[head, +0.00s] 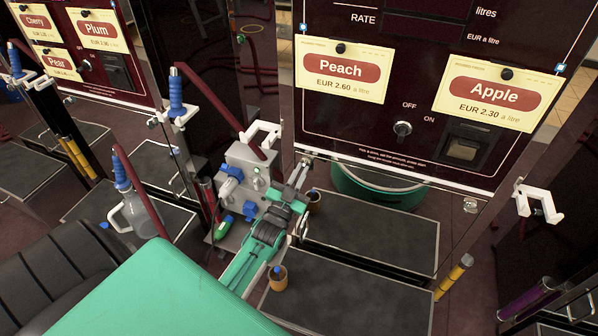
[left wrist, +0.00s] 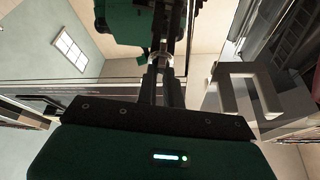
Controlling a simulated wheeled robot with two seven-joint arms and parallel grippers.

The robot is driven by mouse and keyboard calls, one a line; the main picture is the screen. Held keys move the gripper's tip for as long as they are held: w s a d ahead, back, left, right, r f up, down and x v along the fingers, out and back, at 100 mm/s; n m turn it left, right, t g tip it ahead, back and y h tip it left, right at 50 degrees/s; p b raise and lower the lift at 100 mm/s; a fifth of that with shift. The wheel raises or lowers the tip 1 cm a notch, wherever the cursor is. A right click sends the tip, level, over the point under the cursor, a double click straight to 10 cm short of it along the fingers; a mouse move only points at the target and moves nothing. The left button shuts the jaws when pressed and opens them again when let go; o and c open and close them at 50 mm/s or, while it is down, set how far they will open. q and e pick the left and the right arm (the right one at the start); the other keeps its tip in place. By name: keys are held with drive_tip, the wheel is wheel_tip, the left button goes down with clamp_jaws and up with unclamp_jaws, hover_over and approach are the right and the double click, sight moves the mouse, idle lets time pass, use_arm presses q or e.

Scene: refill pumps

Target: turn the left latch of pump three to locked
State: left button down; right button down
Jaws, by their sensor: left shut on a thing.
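The pump with the Peach and Apple cards has a dark red front panel (head: 345,125). My left gripper (head: 303,168) is at the panel's lower left corner, shut on a small metal part there, seemingly the left latch. The fingers hide most of this latch, so I cannot tell its turn. In the left wrist view the closed fingers (left wrist: 163,72) meet a small shiny piece (left wrist: 161,58) between their tips. The right latch (head: 470,204) shows as a small silver piece at the panel's lower right. My right gripper is not in view.
A grey box (head: 240,158) with blue parts and a white bracket (head: 262,133) stands just left of my gripper. Dark floor trays (head: 370,240) lie below. Another white bracket (head: 538,200) is at right.

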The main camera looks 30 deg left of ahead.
use_arm(q)
drive_tip(key=shift+d+n+y+p, duration=0.15)
drive_tip(key=shift+n+y, duration=0.5)
drive_tip(key=shift+n, duration=0.65)
drive_tip(key=shift+n+y+p, duration=0.25)
drive_tip(key=shift+n+y, duration=0.4)
drive_tip(key=shift+n, duration=0.65)
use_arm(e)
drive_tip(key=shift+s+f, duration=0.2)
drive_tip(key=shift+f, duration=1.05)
use_arm(q)
drive_tip(key=c, duration=1.5)
unclamp_jaws()
drive_tip(key=shift+c, duration=0.2)
drive_tip(key=v, duration=1.3)
drive_tip(key=shift+s, duration=0.4)
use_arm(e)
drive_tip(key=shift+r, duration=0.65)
use_arm(q)
drive_tip(key=shift+d, duration=0.15)
